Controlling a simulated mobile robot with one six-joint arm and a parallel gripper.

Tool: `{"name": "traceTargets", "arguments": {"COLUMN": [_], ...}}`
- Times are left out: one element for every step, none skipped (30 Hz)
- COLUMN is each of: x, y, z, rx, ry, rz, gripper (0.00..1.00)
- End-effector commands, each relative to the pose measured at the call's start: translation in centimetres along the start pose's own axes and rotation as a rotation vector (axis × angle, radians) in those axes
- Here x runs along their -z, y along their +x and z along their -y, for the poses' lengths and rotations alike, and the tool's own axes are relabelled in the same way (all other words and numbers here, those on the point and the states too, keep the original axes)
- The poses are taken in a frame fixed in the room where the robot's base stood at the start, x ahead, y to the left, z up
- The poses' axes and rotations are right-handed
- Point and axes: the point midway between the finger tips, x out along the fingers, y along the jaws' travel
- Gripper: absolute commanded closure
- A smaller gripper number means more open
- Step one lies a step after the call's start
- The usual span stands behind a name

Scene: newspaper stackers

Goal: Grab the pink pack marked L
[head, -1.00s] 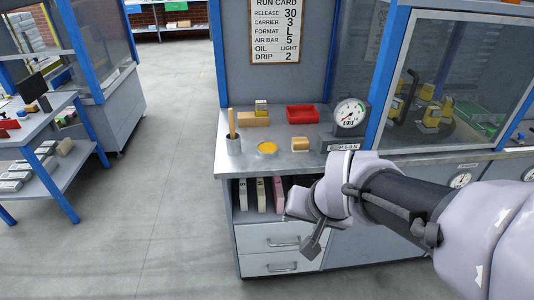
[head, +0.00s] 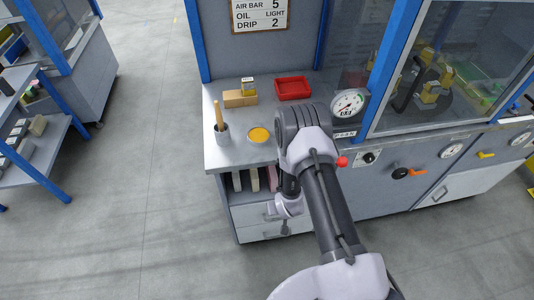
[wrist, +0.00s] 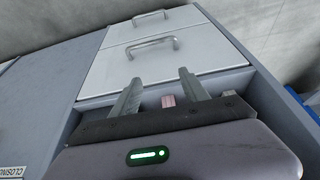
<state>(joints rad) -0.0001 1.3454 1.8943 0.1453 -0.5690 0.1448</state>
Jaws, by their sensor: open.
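The pink pack (head: 271,177) stands upright at the right of a row of packs in the open shelf under the bench top; its letter cannot be read now. In the wrist view the pink pack (wrist: 168,101) shows as a small end between my two fingers, partly hidden by the gripper body. My gripper (wrist: 160,82) is open and empty, its fingers pointing toward the cabinet front. In the head view my gripper (head: 285,226) is low in front of the drawers, partly hidden by my arm.
White drawers (wrist: 140,55) with handles lie below the shelf. Open floor lies to the left.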

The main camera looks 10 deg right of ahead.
Motion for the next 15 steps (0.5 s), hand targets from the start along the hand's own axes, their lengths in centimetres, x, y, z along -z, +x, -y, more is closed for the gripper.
{"name": "traceTargets", "arguments": {"x": [1.1, 1.9, 2.9, 3.7, 4.3, 5.2, 5.8, 6.2, 6.7, 7.0, 7.4, 7.9, 8.5, 9.1, 10.0], "y": [0.7, 1.0, 1.6, 1.9, 2.2, 2.5, 2.7, 2.9, 3.1, 3.1, 3.3, 3.5, 3.8, 4.1, 4.5], "z": [0.0, 0.0, 0.0, 0.0, 0.0, 0.0, 0.0, 0.0, 0.0, 0.0, 0.0, 0.0, 0.0, 0.0, 0.0], "rx": [0.000, 0.000, 0.000, 0.000, 0.000, 0.000, 0.000, 0.000, 0.000, 0.000, 0.000, 0.000, 0.000, 0.000, 0.000], "ry": [0.000, 0.001, 0.000, 0.000, 0.001, 0.000, 0.000, 0.000, 0.001, 0.001, 0.001, 0.000, 0.000, 0.000, 0.001], "rz": [-0.005, -0.007, -0.007, -0.007, -0.006, -0.005, -0.005, -0.003, -0.002, -0.002, -0.002, -0.003, -0.003, -0.004, -0.004], "gripper": [0.47, 0.47, 0.47, 0.47, 0.47, 0.47, 0.47, 0.47, 0.47, 0.47, 0.47, 0.47, 0.47, 0.47, 0.47]}}
